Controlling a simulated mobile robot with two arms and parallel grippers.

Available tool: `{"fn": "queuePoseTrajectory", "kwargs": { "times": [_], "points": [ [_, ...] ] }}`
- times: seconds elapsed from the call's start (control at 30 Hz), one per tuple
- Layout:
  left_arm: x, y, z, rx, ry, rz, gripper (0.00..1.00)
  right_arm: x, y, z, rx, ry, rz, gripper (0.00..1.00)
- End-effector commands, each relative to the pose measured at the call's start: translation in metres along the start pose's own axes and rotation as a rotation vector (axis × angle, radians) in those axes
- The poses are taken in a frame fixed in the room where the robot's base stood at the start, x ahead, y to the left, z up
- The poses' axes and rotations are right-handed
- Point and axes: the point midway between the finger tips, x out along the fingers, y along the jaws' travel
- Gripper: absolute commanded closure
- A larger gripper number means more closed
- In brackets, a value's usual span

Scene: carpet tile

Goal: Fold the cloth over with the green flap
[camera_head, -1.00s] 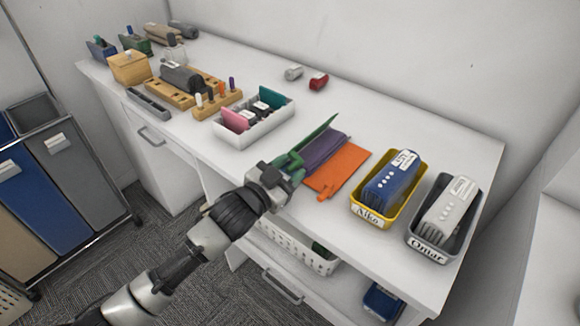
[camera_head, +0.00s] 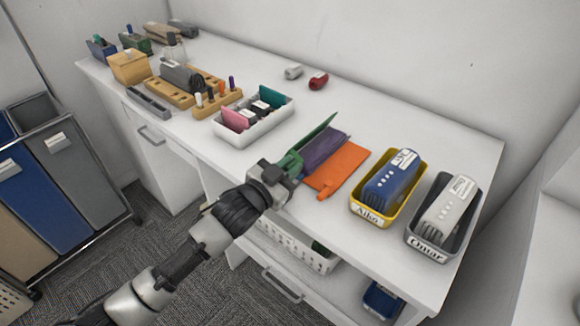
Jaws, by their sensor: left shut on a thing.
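The cloth lies near the front edge of the white desk, with an orange part (camera_head: 341,168) flat on the right and a purple part (camera_head: 323,149) in the middle. The green flap (camera_head: 314,133) stands tilted up along the cloth's left side. A small orange tab sticks out at the front of the orange part. My left gripper (camera_head: 291,164) is shut on the green flap at its front end. The fingertips are partly hidden by the gripper body and the flap. My right gripper is not in view.
Right of the cloth stand a yellow tray (camera_head: 373,219) marked Aiko and a grey tray (camera_head: 427,254) marked Omar, each holding a clipper-like device. A white box (camera_head: 240,139) stands left. A red item (camera_head: 318,81) lies behind; the desk behind the cloth is clear.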

Motion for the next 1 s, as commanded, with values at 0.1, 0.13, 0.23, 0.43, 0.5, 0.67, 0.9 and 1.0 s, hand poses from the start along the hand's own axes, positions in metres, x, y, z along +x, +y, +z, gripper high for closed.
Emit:
{"fn": "queuePoseTrajectory", "kwargs": {
  "times": [0.1, 0.13, 0.23, 0.43, 0.5, 0.67, 0.9, 1.0],
  "points": [
    [0.0, -0.004, -0.004, -0.037, 0.0, -0.001, 1.0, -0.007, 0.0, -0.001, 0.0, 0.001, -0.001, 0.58],
    [0.0, -0.005, -0.005, -0.051, 0.0, -0.001, 1.0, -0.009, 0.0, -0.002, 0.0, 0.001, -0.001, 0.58],
    [0.0, -0.009, -0.007, -0.107, -0.001, -0.001, 1.0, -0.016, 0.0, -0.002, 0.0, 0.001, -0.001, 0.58],
    [0.0, -0.021, -0.012, -0.254, -0.002, -0.001, 1.0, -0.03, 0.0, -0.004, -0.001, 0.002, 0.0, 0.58],
    [0.0, -0.025, -0.013, -0.308, -0.001, -0.001, 1.0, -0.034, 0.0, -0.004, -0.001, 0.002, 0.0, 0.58],
    [0.0, -0.034, -0.013, -0.421, -0.001, -0.002, 1.0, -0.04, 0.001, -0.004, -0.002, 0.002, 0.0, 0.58],
    [0.0, -0.044, -0.013, -0.543, 0.001, -0.001, 1.0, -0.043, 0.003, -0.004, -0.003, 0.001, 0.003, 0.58],
    [0.0, -0.046, -0.012, -0.574, 0.001, -0.001, 1.0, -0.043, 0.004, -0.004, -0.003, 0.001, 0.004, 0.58]
  ]
}}
